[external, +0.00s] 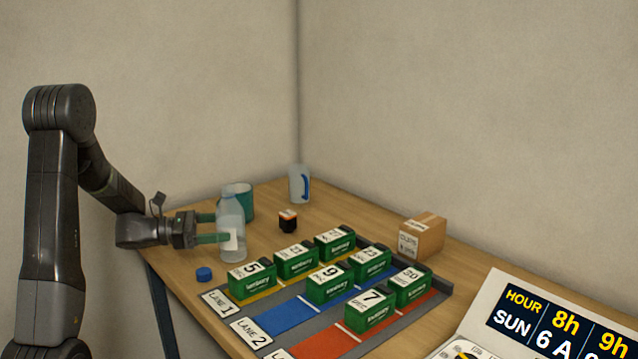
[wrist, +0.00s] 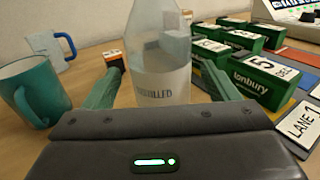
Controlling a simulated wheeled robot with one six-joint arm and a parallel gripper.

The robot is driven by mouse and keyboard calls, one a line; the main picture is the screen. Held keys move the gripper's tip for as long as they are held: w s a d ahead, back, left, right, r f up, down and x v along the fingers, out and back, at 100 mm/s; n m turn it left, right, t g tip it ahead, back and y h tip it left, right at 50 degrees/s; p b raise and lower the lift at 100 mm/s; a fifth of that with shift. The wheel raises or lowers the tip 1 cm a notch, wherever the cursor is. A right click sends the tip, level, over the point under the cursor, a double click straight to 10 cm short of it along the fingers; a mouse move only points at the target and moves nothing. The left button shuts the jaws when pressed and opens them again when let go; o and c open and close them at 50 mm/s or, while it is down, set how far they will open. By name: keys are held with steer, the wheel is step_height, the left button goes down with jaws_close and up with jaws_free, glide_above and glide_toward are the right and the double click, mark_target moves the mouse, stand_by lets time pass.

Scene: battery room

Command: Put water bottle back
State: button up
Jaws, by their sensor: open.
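The water bottle (external: 231,226) is clear with a white label and stands upright on the wooden table. In the wrist view the bottle (wrist: 157,60) is straight ahead, between the two green fingers of my gripper (wrist: 160,82). My gripper (external: 212,228) is low and level, reaching in from the left, with its fingers open on either side of the bottle. I cannot tell whether either finger touches it. The bottle's top is cut off in the wrist view. A blue cap (external: 204,274) lies on the table in front of the bottle.
A teal mug (external: 245,202) stands close behind the bottle, and a white mug (external: 300,184) stands farther back. A small black and orange block (external: 288,220) is nearby. Several green batteries (external: 252,281) fill coloured lanes at right. A cardboard box (external: 422,236) stands beyond.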

steer(key=b+v, duration=0.1)
steer(key=v, duration=0.6)
steer(key=shift+s+a, duration=0.1)
steer(key=shift+a, duration=0.05)
